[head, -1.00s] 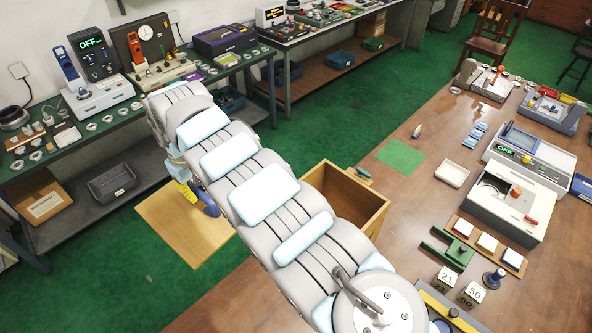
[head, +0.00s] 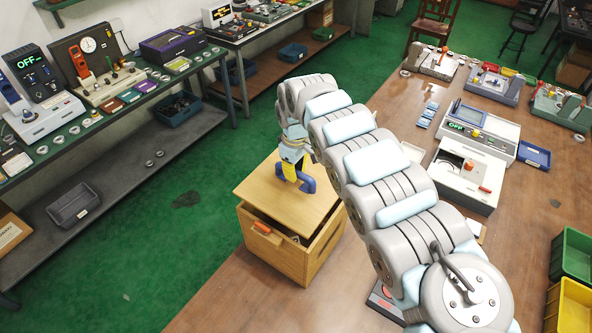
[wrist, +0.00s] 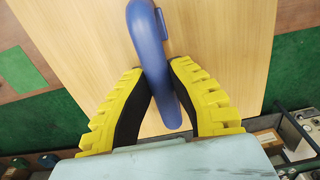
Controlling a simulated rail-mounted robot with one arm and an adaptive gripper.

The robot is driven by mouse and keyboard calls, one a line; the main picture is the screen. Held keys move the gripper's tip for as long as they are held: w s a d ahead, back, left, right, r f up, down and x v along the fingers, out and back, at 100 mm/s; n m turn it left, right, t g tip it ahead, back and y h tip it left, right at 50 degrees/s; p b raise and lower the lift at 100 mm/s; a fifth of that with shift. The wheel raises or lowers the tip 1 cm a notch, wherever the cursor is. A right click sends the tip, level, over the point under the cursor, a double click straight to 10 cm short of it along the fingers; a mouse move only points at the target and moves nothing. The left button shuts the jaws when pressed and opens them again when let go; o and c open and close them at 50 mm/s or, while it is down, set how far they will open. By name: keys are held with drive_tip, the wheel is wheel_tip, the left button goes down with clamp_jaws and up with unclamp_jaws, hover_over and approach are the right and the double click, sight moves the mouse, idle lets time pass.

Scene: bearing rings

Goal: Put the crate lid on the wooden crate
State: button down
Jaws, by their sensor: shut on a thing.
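The crate lid (head: 258,192) is a flat, light wooden board with a blue arched handle (head: 307,184). My gripper (head: 291,172) is shut on the handle. In the wrist view the yellow-and-black fingers (wrist: 160,95) press on the handle (wrist: 148,45) from both sides, and the lid (wrist: 225,40) fills much of the view. The wooden crate (head: 283,258) stands on the brown table under the lid. The lid is over its far part; the near part of the opening shows, with an orange-handled thing at the near wall. I cannot tell whether lid and crate touch.
My arm hides the table right of the crate. A white device (head: 467,178) with a screen behind it stands farther right. Green and yellow bins (head: 572,258) are at the right edge. Green floor (head: 150,260) lies left of the table, before a loaded bench.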

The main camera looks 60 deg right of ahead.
sight(296, 182)
drive_tip(key=shift+s+d+f+b, duration=0.1)
drive_tip(key=shift+f+b, duration=1.3)
drive_tip(key=shift+f, duration=1.4)
drive_tip(key=shift+f+p, duration=0.6)
idle(0.9)
drive_tip(key=c, duration=1)
unclamp_jaws()
drive_tip(key=shift+r+p, duration=2.9)
drive_tip(key=shift+r, duration=1.1)
